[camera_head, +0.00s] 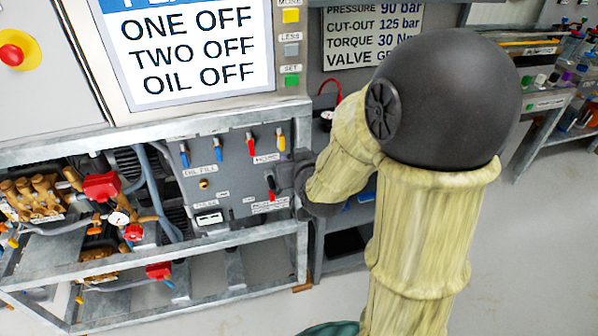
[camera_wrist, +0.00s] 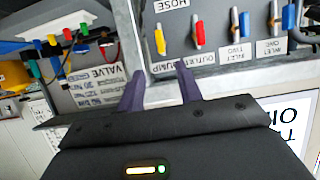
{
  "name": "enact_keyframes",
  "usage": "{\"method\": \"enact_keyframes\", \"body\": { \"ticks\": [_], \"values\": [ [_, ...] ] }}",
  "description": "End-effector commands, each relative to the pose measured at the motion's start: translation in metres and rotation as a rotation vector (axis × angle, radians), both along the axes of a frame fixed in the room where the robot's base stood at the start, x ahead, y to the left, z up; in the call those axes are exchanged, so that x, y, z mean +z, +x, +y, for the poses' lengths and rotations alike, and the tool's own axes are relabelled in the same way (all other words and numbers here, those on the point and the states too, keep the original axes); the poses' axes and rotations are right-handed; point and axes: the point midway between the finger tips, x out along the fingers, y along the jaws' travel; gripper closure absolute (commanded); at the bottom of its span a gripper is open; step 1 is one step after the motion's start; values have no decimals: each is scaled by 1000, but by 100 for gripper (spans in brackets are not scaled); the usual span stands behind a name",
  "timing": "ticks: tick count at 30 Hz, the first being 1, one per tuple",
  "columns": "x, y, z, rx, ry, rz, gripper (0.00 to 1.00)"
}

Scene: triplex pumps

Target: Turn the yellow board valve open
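The yellow board valve (camera_head: 281,139) is the rightmost of the row of handles at the top of the grey board in the head view. In the wrist view its yellow handle (camera_wrist: 160,42) stands lengthwise up-down in the picture, just beyond my fingertips and roughly in line with the gap between them. My gripper (camera_wrist: 160,69) is open, with two dark purple fingers apart and nothing between them. In the head view my gripper end is dark and close to the board's right edge, below the yellow handle; its fingertips are hard to make out there.
A red handle (camera_wrist: 199,33) is the yellow one's near neighbour, with blue handles (camera_wrist: 234,22) beyond. A lower red handle (camera_head: 271,190) sits close to my gripper. A metal frame (camera_head: 302,140) edges the board. Pumps with red valves (camera_head: 102,186) stand at left.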

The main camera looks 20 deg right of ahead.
Motion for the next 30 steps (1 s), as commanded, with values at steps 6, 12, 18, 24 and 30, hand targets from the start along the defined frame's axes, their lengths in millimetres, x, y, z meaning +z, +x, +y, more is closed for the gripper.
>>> {"method": "enact_keyframes", "body": {
  "ticks": [6,12,18,24,30],
  "values": [
    [3,-14,0,0,-1,-5,65],
    [8,-26,0,0,-1,-3,65],
    [12,-31,0,-1,0,0,65],
    [12,-31,0,-1,0,1,65],
    [12,-31,0,-1,0,1,65]
  ]
}}
